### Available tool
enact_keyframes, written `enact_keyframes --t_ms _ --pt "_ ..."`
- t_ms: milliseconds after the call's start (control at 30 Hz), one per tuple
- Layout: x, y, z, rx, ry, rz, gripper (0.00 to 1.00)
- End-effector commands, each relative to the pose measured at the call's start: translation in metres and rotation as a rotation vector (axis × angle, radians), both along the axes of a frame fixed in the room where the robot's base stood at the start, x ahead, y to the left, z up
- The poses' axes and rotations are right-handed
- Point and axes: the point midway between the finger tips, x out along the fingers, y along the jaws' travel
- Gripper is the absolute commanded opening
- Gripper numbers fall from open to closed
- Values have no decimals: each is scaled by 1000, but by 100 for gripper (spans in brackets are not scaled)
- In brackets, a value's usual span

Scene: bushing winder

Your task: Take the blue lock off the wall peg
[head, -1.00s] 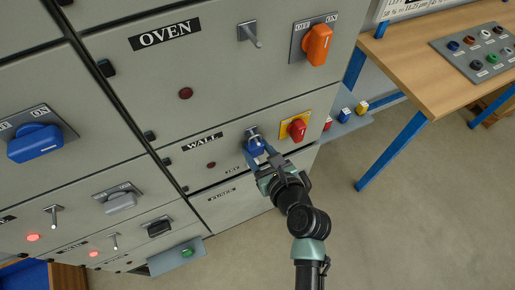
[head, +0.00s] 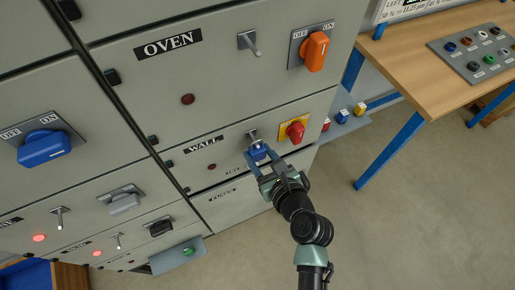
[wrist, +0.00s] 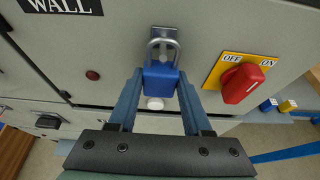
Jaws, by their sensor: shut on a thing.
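The blue lock (head: 258,152) is at the WALL panel, just below a small metal plate with the wall peg (head: 253,135). In the wrist view the blue lock body (wrist: 160,77) sits between the two blue fingers of my gripper (wrist: 160,82), which is shut on its sides. The lock's silver shackle (wrist: 163,45) points up in front of the metal plate. I cannot tell whether the shackle is still around the peg. A pale round part shows just below the lock body.
A red switch handle (wrist: 242,83) on a yellow plate stands close to the right of the lock. An orange handle (head: 314,52) is higher up. A wooden table (head: 420,60) with blue legs stands at the right. The floor between is clear.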

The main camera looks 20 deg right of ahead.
Motion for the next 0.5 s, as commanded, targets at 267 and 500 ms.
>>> enact_keyframes --t_ms 267,500 --pt "-17 -1 1 -1 0 -2 0" --pt "-32 -1 1 0 0 -1 0"
